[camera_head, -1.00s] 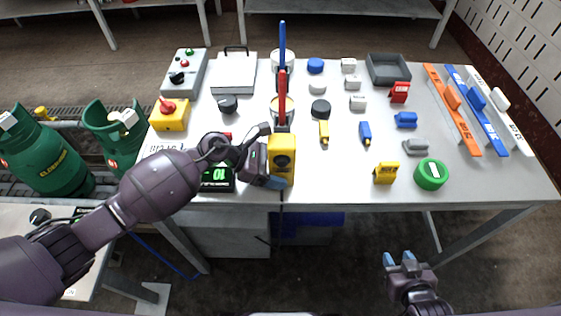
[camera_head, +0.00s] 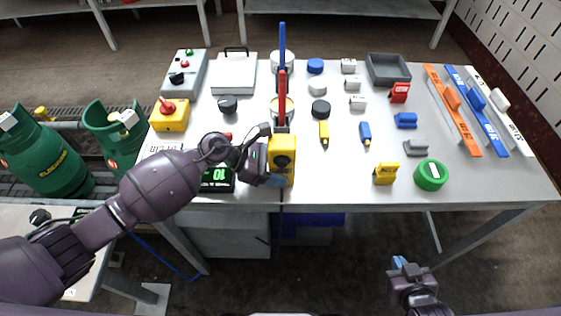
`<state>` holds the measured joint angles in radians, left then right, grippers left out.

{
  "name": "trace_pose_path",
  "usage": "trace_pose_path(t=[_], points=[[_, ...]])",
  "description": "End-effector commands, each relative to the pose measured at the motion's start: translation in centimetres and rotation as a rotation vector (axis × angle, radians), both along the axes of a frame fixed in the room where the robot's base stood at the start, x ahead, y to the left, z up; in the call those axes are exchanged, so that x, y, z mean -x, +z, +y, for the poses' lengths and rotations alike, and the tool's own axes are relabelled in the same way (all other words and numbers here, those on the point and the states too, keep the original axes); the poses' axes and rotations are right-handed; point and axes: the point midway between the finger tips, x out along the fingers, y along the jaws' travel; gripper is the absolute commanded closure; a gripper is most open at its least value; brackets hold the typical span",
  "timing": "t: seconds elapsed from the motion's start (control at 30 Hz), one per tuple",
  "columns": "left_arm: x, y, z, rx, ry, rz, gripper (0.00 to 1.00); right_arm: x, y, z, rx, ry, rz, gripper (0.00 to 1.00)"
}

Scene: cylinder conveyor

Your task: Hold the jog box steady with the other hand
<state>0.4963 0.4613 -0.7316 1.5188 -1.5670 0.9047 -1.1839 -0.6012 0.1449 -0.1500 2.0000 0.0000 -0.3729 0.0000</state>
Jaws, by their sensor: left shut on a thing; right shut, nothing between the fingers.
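My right gripper (camera_head: 400,264) is shut and empty, low at the right, in front of the table and apart from everything.
A digital display with green figures (camera_head: 215,175) sits behind my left forearm. A red upright (camera_head: 282,95) stands just behind the jog box. A yellow block (camera_head: 386,173) and a green roll (camera_head: 431,175) lie to the right. The white tabletop (camera_head: 335,180) between is clear.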

Motion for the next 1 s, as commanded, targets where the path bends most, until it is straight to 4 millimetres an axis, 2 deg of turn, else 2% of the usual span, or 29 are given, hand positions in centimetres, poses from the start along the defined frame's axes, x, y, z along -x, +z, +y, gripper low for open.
trace_pose_path(t=[0.4,1.0], points=[[-0.01,-0.02,0.03,0.0,0.0,0.0,0.75,-0.61,0.26,0.13,-0.001,0.003,-0.011,1.0],[-0.01,-0.02,0.03,-0.001,0.0,0.0,0.75,-0.09,0.02,0.1,-0.003,-0.002,-0.001,1.0]])
